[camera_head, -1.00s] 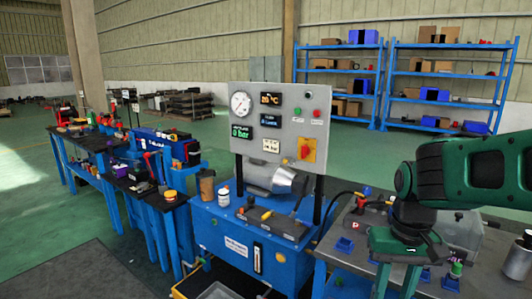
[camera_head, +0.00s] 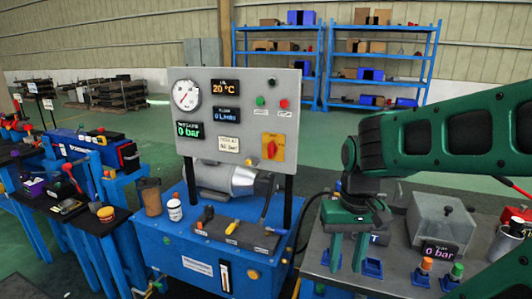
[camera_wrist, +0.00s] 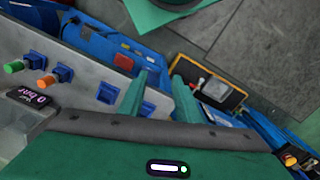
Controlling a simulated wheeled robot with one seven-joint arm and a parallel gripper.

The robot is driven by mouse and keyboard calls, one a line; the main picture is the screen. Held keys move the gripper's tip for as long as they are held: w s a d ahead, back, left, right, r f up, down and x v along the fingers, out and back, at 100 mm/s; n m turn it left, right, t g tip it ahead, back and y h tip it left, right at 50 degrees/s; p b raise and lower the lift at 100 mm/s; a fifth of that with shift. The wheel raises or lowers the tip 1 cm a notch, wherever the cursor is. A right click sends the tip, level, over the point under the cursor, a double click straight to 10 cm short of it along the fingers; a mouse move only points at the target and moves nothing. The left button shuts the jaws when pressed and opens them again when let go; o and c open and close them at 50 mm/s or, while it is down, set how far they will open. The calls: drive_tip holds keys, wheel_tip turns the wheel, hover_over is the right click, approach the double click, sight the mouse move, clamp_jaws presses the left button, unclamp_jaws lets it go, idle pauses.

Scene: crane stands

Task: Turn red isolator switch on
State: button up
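The red isolator switch (camera_head: 271,149) is a red knob on a yellow plate, low on the right side of the grey panel (camera_head: 218,78). The knob looks roughly upright; its exact setting is too small to tell. The switch is not in the wrist view. My gripper (camera_head: 347,254) has green fingers pointing down, to the right of and lower than the switch, over the grey bench. Its fingers stand apart with nothing between them, as the wrist view (camera_wrist: 160,95) also shows. It is well clear of the switch.
The panel stands on a blue hydraulic unit (camera_head: 190,268) carrying levers and a motor (camera_head: 225,180). A green button (camera_head: 260,101) and a red button (camera_head: 283,103) are above the switch. The grey bench (camera_head: 400,270) holds blue sockets and a clear box (camera_head: 440,220). A dark hose runs beside the panel.

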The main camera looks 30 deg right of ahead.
drive_tip(key=shift+d, duration=0.1)
drive_tip(key=w+d+f+n+h, duration=0.45)
drive_tip(key=w+d+n, duration=0.45)
drive_tip(key=w, duration=0.3)
drive_tip(key=n+t+h, duration=1)
drive_tip(key=n+t, duration=0.1)
drive_tip(key=n, duration=1.2)
approach(269, 150)
drive_tip(key=x, duration=0.9)
drive_tip(key=shift+f, duration=0.1)
drive_tip(key=shift+c, duration=0.3)
clamp_jaws()
